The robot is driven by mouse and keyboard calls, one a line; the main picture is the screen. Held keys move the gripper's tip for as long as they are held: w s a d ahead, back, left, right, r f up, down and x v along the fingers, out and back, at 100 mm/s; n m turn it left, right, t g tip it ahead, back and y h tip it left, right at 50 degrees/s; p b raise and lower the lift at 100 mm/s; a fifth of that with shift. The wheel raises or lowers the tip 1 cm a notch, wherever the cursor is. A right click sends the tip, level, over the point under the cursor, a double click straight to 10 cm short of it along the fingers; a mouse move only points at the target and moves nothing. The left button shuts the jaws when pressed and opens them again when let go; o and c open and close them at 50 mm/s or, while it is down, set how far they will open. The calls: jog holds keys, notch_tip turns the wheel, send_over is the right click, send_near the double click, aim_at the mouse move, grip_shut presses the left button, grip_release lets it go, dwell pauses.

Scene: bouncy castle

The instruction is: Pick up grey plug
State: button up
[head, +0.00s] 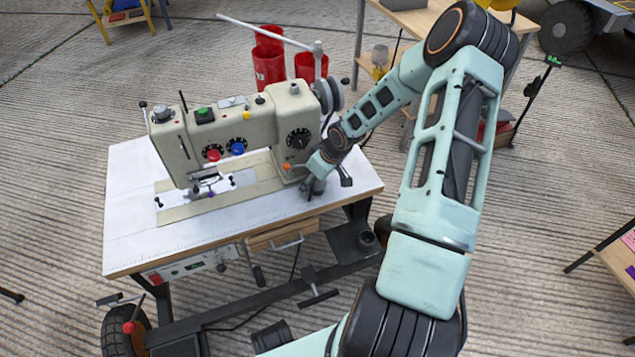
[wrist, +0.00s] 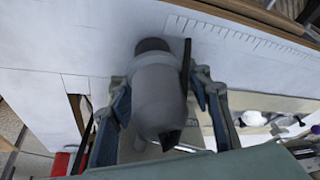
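The grey plug (wrist: 160,93) is a rounded grey body with a dark far end and a dark pointed near end. In the wrist view it lies between the two fingers of my gripper (wrist: 164,88), its far end close to the white tabletop. The fingers are spread on either side of it, and I see no clear grip on it. In the head view my gripper (head: 331,187) is low over the right end of the sewing table, beside the sewing machine. The plug is hard to make out there among the fingers.
The cream sewing machine (head: 240,130) stands just left of my gripper on the white table (head: 135,220). Red bins (head: 268,62) stand behind it. A wooden table (head: 415,18) is at the back right. The table's front left is clear.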

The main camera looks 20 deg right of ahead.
jog(key=c, duration=1)
jog(key=shift+r+p, duration=0.3)
jog(key=shift+r, duration=0.2)
jog(key=shift+c, duration=0.2)
jog(key=s+d+p, duration=0.1)
jog(key=s+d, duration=0.2)
jog(key=s, duration=0.2)
jog(key=s+d+p, duration=0.2)
jog(key=s+d, duration=0.1)
jog(key=s, duration=0.2)
jog(key=s+d+p, duration=0.1)
jog(key=s+d, duration=0.1)
jog(key=s, duration=0.3)
jog(key=shift+d+r+p, duration=0.3)
jog(key=shift+d, duration=0.1)
jog(key=shift+c, duration=0.3)
jog(key=shift+w+d+f+b, duration=0.55)
jog(key=shift+f+b, duration=0.8)
jog(key=shift+f, duration=1.5)
jog(key=shift+w+d+f+b, duration=0.35)
jog(key=shift+d+f+b, duration=0.75)
jog(key=shift+f, duration=1.75)
jog(key=shift+w+d+f+b, duration=0.4)
jog(key=shift+f+b, duration=1.2)
jog(key=shift+f, duration=1.25)
